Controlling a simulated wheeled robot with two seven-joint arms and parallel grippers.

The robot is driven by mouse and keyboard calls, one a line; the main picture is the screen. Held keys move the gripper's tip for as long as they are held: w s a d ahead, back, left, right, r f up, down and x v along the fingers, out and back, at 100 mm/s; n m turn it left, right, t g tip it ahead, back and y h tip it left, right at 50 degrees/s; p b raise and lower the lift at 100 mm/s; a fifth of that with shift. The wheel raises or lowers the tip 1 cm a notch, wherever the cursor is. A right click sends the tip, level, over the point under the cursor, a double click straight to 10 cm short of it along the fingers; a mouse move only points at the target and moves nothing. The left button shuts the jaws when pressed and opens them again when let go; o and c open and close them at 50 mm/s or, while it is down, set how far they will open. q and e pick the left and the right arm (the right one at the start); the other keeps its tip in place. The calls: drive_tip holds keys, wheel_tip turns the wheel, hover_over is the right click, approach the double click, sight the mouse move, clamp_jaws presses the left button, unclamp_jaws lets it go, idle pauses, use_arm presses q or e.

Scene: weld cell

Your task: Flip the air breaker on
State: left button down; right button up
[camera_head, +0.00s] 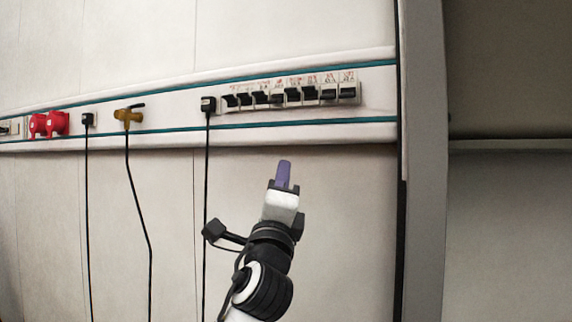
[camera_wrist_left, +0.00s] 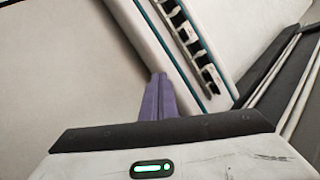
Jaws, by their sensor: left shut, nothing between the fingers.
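A row of several black breaker switches (camera_head: 292,96) sits on the white wall rail, with small red labels above them. The switches differ in how they sit, but which one is the air breaker I cannot tell. The row also shows in the left wrist view (camera_wrist_left: 190,45), running diagonally at the top. My left gripper (camera_head: 284,163) has purple fingers, shut and empty, pointing up below the rail and apart from the switches. Its fingertips (camera_wrist_left: 158,78) appear together in the left wrist view, below the rail's edge. My right gripper is not in view.
A black plug (camera_head: 208,104) with a hanging cable is left of the breakers. A yellow connector (camera_head: 128,115), another black plug (camera_head: 88,119) and red sockets (camera_head: 49,124) are further left. A grey vertical post (camera_head: 424,160) stands to the right.

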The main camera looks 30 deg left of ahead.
use_arm(q)
drive_tip(key=m+t, duration=0.1)
drive_tip(key=m, duration=0.1)
approach(275, 101)
drive_tip(key=d+f, duration=0.3)
drive_tip(key=shift+s+f, duration=0.15)
drive_tip(key=shift+s, duration=0.15)
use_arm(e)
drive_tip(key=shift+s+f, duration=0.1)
use_arm(q)
drive_tip(key=shift+n, duration=0.3)
drive_tip(key=p+x, duration=0.2)
drive_tip(key=x, duration=0.8)
drive_tip(key=shift+s, duration=0.15)
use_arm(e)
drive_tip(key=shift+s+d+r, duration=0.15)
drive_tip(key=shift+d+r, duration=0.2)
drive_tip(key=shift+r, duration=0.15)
